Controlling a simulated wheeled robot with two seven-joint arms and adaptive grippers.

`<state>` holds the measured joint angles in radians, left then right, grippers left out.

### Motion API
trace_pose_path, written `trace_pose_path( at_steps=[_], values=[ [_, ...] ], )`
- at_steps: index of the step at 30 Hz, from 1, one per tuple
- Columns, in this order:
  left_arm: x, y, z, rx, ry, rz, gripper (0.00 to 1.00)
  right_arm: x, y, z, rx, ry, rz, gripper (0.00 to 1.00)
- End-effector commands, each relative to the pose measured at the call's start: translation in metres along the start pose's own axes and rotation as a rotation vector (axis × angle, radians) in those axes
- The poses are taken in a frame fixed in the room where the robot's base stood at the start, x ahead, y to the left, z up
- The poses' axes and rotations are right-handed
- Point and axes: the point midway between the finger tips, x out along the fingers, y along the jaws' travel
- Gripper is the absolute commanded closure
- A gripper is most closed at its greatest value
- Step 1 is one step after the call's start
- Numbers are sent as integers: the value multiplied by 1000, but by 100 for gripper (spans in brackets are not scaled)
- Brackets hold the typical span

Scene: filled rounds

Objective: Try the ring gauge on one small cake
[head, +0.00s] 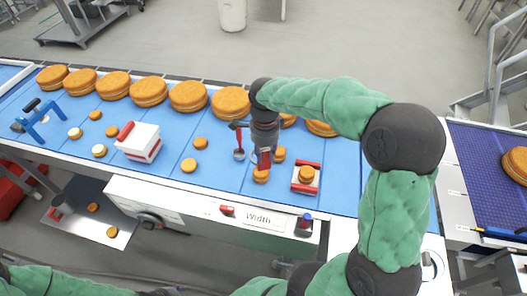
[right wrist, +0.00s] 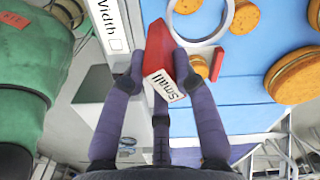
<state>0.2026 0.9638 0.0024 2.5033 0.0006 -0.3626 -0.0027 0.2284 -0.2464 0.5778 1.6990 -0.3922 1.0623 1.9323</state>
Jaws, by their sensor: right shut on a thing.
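My right gripper (head: 264,148) is shut on the red handle (right wrist: 160,50) of the ring gauge, marked "Small". Its pale grey ring (right wrist: 219,33) reaches away from the jaws over the blue belt. A small orange-brown cake (right wrist: 187,5) shows inside the ring's outline in the right wrist view; I cannot tell whether the ring is around it or above it. In the head view a small cake (head: 261,176) shows just below the gripper. Another small cake (head: 280,153) lies to its right. My left gripper is out of view.
Large round cakes (head: 188,96) line the belt's far side. A white box with a red handle (head: 138,144), a blue arch-shaped tool (head: 42,124) and loose small cakes (head: 188,165) are to the left. A small cake (head: 306,173) sits on a red-and-white stand (head: 304,188) at right.

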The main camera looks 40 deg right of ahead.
Motion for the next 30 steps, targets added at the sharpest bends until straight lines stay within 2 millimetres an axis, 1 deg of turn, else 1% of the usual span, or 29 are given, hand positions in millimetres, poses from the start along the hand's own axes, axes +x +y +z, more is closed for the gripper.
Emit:
trace_pose_path(
  at_steps=[1,22,30],
  values=[
    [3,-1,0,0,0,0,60,4,0,0,0,0,0,100],
    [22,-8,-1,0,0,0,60,34,0,0,0,0,1,100],
    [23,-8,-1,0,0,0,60,36,0,0,0,0,0,100]
  ],
)
